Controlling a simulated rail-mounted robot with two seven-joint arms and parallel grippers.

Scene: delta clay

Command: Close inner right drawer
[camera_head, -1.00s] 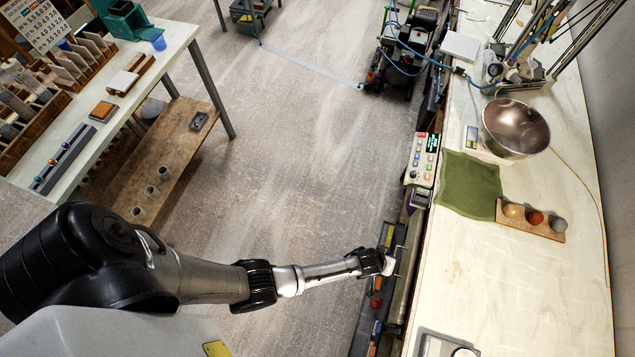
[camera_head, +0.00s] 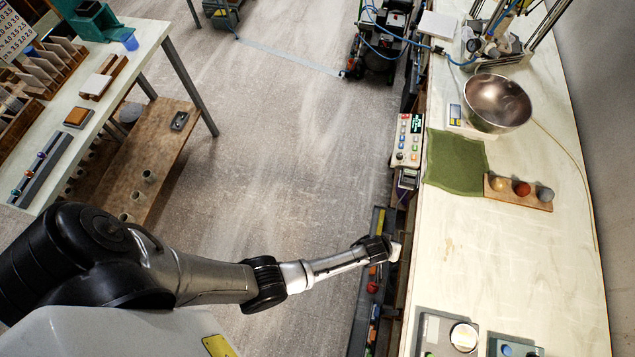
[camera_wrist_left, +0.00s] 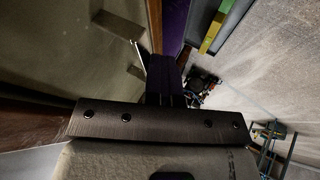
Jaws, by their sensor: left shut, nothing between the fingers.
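A long open drawer (camera_head: 361,307) juts out below the front edge of the right-hand bench in the head view. It holds small coloured items, and a yellow piece lies near its far end. My left gripper (camera_head: 395,249) is over the drawer's bench side, close to the bench edge; contact cannot be told. In the left wrist view my left gripper (camera_wrist_left: 164,72) is dark, shut and empty, beside a purple surface (camera_wrist_left: 173,25). A yellow-green strip (camera_wrist_left: 212,33) shows to its right. Which drawer is the inner right one is unclear. My right gripper is out of view.
The bench top (camera_head: 480,250) carries a metal bowl (camera_head: 497,103), a green cloth (camera_head: 455,163), a wooden holder with balls (camera_head: 518,192) and devices at the near end. A control box (camera_head: 408,140) sits at the bench edge. The floor (camera_head: 270,150) left of the drawer is clear.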

